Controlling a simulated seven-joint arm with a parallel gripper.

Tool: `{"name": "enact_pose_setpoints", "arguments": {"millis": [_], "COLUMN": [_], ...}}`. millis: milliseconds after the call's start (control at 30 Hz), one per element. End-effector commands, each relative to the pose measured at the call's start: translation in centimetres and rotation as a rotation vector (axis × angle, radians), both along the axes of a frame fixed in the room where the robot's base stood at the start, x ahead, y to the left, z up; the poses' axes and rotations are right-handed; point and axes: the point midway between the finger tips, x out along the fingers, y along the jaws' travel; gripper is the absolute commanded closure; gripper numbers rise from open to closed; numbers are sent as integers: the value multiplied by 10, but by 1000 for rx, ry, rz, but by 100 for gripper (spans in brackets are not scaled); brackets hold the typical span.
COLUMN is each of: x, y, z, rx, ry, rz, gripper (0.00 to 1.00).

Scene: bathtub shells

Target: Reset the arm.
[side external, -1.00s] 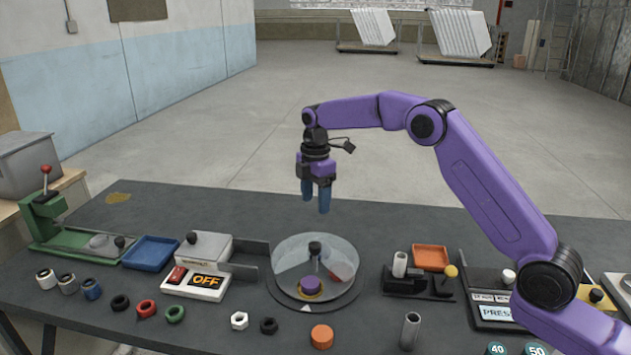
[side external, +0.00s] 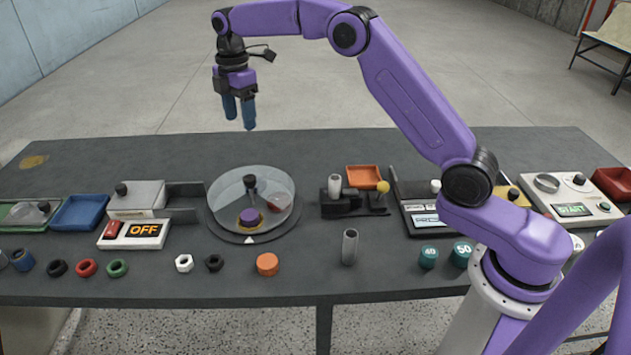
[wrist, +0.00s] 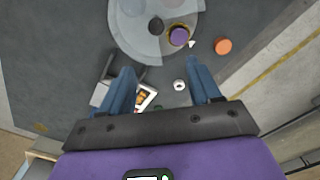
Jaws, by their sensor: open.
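My gripper (side external: 239,124) hangs with its blue fingers pointing down, above and behind the round turntable (side external: 213,224) in the side view. The fingers are apart, and nothing is between them. In the wrist view my gripper (wrist: 160,72) is also open and empty. The purple arm reaches in from the right. The turntable carries a clear round cover (side external: 222,190) with a black knob, and a purple piece (side external: 250,218) shows on it. The purple piece also shows in the wrist view (wrist: 179,36).
The grey table (side external: 190,280) holds an OFF switch box (side external: 135,234), blue tray (side external: 79,213), orange tray (side external: 365,177), upright grey tube (side external: 350,246), orange cylinder (side external: 267,264) and several loose nuts along the front. A START device (side external: 571,208) stands at right. The space around my gripper is clear.

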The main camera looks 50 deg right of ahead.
Motion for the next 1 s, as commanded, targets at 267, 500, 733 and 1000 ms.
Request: {"name": "enact_pose_setpoints", "arguments": {"millis": [267,500,733,1000], "x": [-65,-143,-226,-326], "y": [43,63,63,39], "z": [18,25,24,12], "rx": [3,8,14,22], "ry": [-6,-9,-11,-10], "rz": [-77,-159,-235,-325], "gripper": [37,37,37,37]}}
